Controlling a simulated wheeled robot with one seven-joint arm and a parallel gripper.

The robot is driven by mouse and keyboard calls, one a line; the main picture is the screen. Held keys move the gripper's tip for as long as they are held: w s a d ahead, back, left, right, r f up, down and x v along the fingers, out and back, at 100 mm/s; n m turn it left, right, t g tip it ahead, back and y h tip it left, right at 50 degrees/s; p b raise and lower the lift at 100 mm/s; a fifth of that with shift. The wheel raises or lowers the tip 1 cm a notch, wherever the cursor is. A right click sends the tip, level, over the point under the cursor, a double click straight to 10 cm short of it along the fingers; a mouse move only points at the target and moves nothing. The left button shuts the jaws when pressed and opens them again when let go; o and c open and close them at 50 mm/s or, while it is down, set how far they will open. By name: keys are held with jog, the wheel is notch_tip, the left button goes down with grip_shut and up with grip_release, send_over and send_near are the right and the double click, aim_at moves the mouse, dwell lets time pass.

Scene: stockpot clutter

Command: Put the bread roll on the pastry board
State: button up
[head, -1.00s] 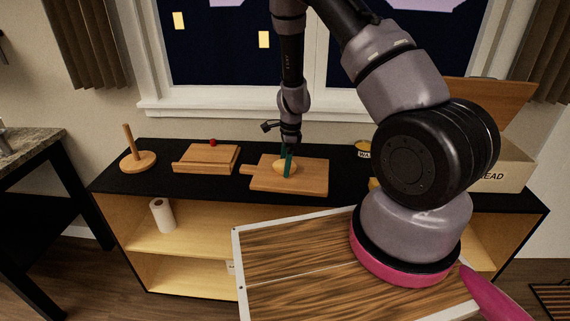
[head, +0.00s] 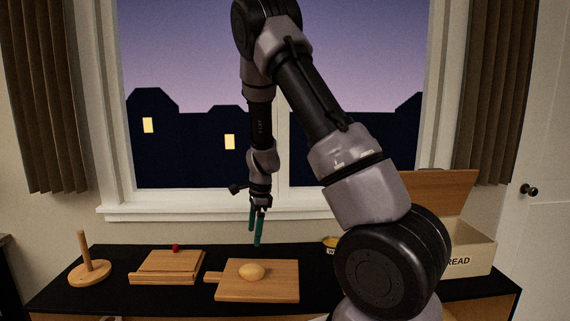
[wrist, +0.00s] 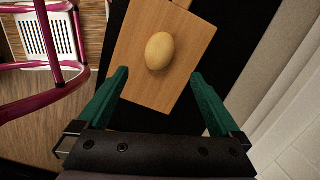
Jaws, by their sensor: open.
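The bread roll (head: 252,272) is a small tan oval lying on the pastry board (head: 270,293), a flat wooden board with a handle at its left. In the wrist view the roll (wrist: 160,50) rests on the upper part of the visible board (wrist: 155,90), with bare wood around it. My gripper (head: 256,228) has green fingers spread apart and hangs above the board, clear of the roll. In the wrist view the open fingers (wrist: 160,82) have nothing between them.
On the black counter, a wooden stand with a peg (head: 89,270) and another wooden board (head: 168,266) with a small red item (head: 175,247) stand to the left. An open bread box (head: 468,259) is at the right. My arm hides part of the counter's right side.

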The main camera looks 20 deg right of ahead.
jog(key=s+r+n+t+y, duration=0.15)
jog(key=s+r+n, duration=0.25)
jog(key=r, duration=0.8)
jog(key=s+r+n+t+y, duration=0.1)
jog(key=s+r+n+t, duration=0.3)
jog(key=r, duration=0.7)
jog(key=s+d+r+n+h, duration=0.1)
jog(key=s+d+r+n, duration=0.1)
jog(key=s+r, duration=0.3)
jog(key=s+d+r+n+t+h, duration=0.1)
jog(key=s+r+n, duration=0.3)
jog(key=s, duration=0.7)
jog(key=shift+d+r+n, duration=0.3)
jog(key=shift+d+r, duration=0.05)
jog(key=shift+r, duration=0.15)
